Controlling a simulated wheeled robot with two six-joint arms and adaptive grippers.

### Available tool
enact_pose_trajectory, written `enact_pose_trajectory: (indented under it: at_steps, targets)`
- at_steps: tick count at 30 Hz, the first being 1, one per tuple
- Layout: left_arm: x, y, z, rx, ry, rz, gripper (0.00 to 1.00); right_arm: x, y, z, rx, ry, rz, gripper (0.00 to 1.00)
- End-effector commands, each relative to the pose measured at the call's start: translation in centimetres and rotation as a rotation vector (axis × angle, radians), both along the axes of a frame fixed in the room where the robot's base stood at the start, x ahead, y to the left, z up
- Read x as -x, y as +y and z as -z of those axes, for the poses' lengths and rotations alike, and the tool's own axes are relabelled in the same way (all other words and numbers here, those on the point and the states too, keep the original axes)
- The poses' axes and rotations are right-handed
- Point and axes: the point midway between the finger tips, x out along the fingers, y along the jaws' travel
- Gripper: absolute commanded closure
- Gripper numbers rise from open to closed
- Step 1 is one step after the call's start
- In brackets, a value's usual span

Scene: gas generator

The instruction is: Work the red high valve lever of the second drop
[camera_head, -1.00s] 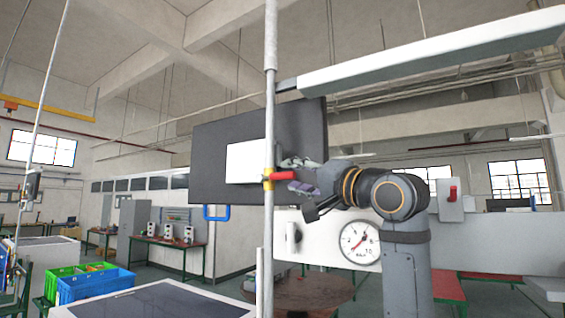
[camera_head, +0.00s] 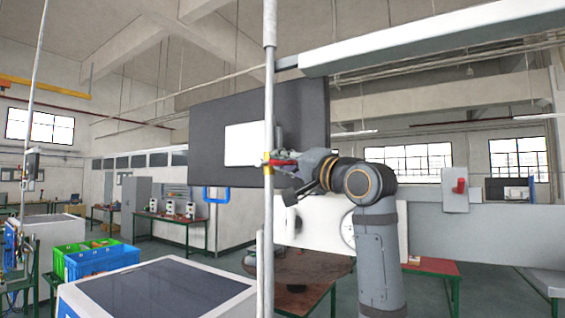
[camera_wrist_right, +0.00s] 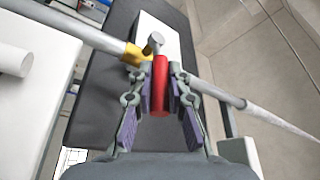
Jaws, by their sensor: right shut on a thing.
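The red valve lever (camera_head: 281,162) sticks out to the right from a yellow valve body (camera_head: 267,164) on the vertical grey pipe (camera_head: 269,110). In the right wrist view the red lever (camera_wrist_right: 160,84) lies between the two finger pads, with the yellow valve body (camera_wrist_right: 133,54) and a grey stem just beyond it. My right gripper (camera_head: 285,160) is shut on the lever, its arm coming from the right; it also shows in the right wrist view (camera_wrist_right: 161,90). My left gripper is not in view.
A dark panel with a white sheet (camera_head: 245,144) stands behind the pipe. A white beam (camera_head: 430,40) runs overhead to the right. A grey box with a red switch (camera_head: 456,190) is at the right. Blue and green crates (camera_head: 100,260) stand at the lower left.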

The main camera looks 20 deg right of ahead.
Motion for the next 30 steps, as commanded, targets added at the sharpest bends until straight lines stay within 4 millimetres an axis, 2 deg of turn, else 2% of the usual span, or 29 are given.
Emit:
enact_pose_trajectory:
  at_steps: [5,14,30]
  targets:
    - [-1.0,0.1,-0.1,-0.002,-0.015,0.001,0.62,0.0,0.0,0.1,0.000,0.003,-0.002,1.00]
    - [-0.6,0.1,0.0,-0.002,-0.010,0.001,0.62,0.0,0.1,-0.2,0.025,0.034,-0.003,1.00]
    - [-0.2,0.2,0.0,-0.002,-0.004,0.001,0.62,-0.4,0.5,-2.9,0.251,0.325,-0.006,1.00]
